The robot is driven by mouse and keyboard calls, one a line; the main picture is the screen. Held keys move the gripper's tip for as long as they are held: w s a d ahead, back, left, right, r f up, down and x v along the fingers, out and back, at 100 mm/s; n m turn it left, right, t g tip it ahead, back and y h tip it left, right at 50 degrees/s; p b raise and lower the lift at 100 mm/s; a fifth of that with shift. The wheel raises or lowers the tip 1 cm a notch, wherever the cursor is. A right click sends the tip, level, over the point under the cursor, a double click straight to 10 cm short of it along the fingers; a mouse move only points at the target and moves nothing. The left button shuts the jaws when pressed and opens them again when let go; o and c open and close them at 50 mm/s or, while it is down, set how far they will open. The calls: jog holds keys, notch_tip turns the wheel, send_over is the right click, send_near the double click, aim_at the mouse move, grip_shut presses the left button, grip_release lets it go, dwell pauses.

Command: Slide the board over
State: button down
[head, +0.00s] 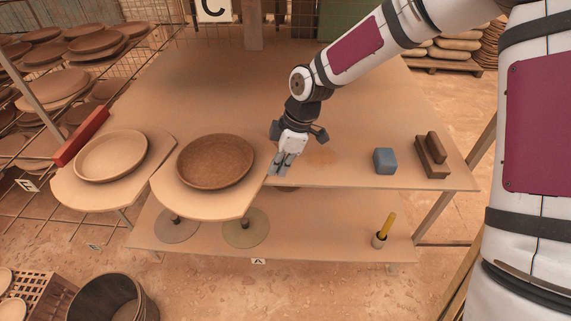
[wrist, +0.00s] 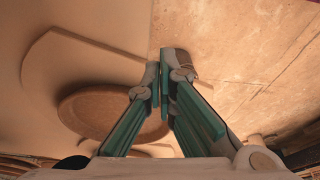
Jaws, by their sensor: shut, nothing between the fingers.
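A pale rounded board (head: 205,207) bears a dark brown round dish (head: 215,161) and juts past the table's front edge. A second pale board (head: 85,193) with a lighter dish (head: 111,156) lies on its left, close beside it. I cannot tell whether the fingertips touch the board.
The table (head: 345,95) is clear behind the boards. A blue block (head: 385,161) and a brown stepped block (head: 431,158) stand on its right. A red bar (head: 81,137) lies at the left, near a drying rack. A lower shelf (head: 325,225) holds a yellow-handled tool.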

jog(key=x, duration=0.7)
jog(key=shift+f, duration=0.35)
jog(key=shift+a, duration=0.15)
